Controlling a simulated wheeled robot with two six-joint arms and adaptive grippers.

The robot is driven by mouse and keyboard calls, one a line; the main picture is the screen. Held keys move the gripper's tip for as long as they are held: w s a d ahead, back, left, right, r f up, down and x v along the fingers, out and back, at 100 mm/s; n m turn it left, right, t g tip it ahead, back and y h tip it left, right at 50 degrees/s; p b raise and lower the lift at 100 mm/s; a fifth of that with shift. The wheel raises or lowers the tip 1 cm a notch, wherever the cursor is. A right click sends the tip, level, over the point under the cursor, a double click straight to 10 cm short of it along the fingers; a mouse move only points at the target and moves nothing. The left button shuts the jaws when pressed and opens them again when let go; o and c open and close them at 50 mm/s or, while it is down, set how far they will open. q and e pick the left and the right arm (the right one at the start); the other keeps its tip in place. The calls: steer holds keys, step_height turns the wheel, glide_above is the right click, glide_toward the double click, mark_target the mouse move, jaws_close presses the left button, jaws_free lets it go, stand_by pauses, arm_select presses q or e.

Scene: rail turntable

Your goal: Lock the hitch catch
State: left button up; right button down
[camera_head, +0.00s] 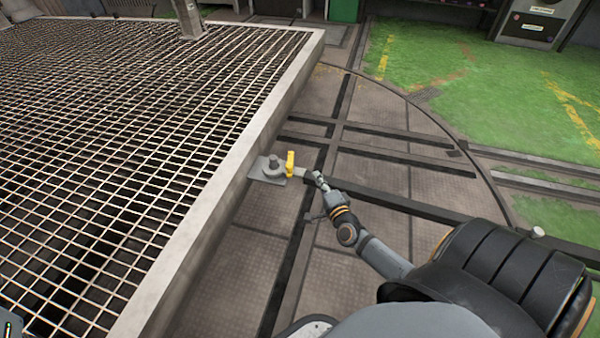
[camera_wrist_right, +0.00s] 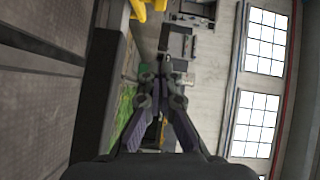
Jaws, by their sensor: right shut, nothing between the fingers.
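The hitch (camera_head: 268,170) is a grey plate with a round post, fixed at the side of the grated platform. A yellow catch (camera_head: 290,160) stands upright at the right end of the hitch in the head view. A yellow part, likely the same catch, shows at the top edge of the right wrist view (camera_wrist_right: 150,8). My right gripper (camera_head: 318,180) is just right of the catch in the head view. Its fingers (camera_wrist_right: 162,82) are closed together with nothing between them. I cannot tell whether it touches the hitch. My left gripper is not in view.
The grated platform (camera_head: 298,65) with its pale metal rim fills the left of the head view. Dark rails (camera_head: 400,158) cross the brown turntable floor (camera_head: 380,110). Green floor (camera_head: 480,75) lies beyond, with grey cabinets (camera_head: 535,22) at the back right.

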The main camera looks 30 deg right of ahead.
mark_target(289, 169)
steer(key=b+x, duration=0.1)
steer(key=x, duration=0.5)
steer(key=shift+f+b, duration=0.1)
steer(key=shift+b, duration=0.2)
steer(key=a, duration=0.2)
steer(key=w+a, duration=0.1)
steer(key=shift+w+a+f, duration=0.15)
steer(key=shift+a, duration=0.2)
steer(key=a+m+h+p, duration=0.1)
steer(key=p, duration=0.1)
steer(key=w+a+m+g+h+p, duration=0.1)
steer(key=a+h+p, duration=0.1)
steer(key=shift+w, duration=0.2)
